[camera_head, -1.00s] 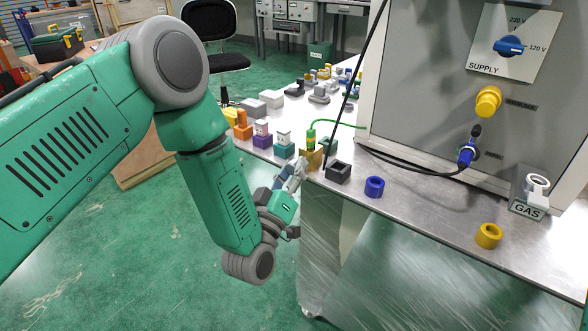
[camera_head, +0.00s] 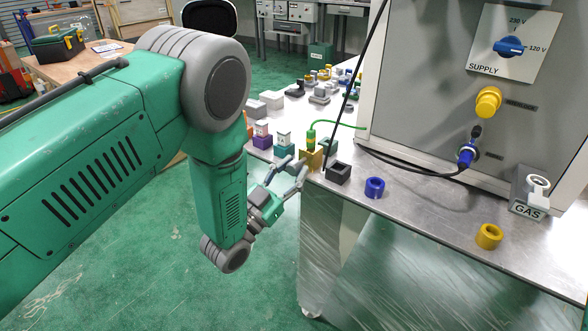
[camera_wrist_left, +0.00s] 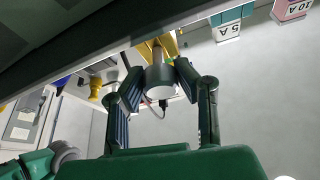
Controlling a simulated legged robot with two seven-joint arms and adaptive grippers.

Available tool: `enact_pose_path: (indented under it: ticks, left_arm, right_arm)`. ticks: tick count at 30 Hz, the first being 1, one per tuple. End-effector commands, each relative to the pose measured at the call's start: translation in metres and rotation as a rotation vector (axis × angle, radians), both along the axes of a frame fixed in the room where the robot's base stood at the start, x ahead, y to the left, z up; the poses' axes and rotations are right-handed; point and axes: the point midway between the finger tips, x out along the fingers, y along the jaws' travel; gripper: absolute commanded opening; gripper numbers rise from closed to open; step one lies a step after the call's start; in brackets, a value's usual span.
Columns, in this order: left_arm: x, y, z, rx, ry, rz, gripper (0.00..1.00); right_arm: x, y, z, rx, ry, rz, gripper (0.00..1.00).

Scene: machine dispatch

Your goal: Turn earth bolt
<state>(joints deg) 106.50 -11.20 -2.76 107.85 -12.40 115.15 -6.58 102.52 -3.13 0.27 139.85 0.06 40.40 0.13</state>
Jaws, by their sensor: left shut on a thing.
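The earth bolt (camera_wrist_left: 159,82) is a grey cylinder with a pale round end, seen in the left wrist view on a yellow bracket (camera_wrist_left: 165,45). In the head view the yellow bracket (camera_head: 311,161) sits at the table's near left edge, with a green-and-yellow plug (camera_head: 311,139) and green cable above it. My left gripper (camera_head: 290,170) reaches the bracket from the left, below tabletop level. In the wrist view its two fingers (camera_wrist_left: 159,92) lie on either side of the bolt, shut on it. The bolt is hidden in the head view. My right gripper is not in view.
The metal table (camera_head: 420,225) carries a black square socket (camera_head: 338,173), a blue ring (camera_head: 374,187) and a yellow ring (camera_head: 489,236). A grey supply cabinet (camera_head: 430,110) stands behind them. Purple and teal labelled blocks are close to the gripper. Open floor lies left of the table.

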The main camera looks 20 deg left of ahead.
Motion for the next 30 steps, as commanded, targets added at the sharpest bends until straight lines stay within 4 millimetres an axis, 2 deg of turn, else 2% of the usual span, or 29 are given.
enact_pose_path:
  ticks: [1, 21, 22, 24, 30]
  left_arm:
    - [-0.0025, -0.0015, -0.0068, 0.020, 0.012, -0.004, 0.00]
    - [-0.0026, -0.0011, -0.0066, 0.078, -0.010, -0.004, 0.00]
    - [-0.0026, -0.0011, -0.0065, 0.078, -0.010, -0.004, 0.30]
    - [-0.0025, -0.0010, -0.0061, 0.077, -0.011, -0.003, 0.47]
    - [-0.0018, -0.0005, -0.0028, 0.075, -0.019, -0.002, 0.47]
  right_arm:
    - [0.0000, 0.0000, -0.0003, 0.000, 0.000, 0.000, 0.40]
    - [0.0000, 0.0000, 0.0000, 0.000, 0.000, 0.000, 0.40]
    - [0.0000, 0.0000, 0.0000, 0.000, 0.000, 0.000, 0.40]
    - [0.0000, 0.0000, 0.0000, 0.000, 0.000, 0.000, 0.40]
    - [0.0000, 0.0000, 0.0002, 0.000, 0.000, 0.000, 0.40]
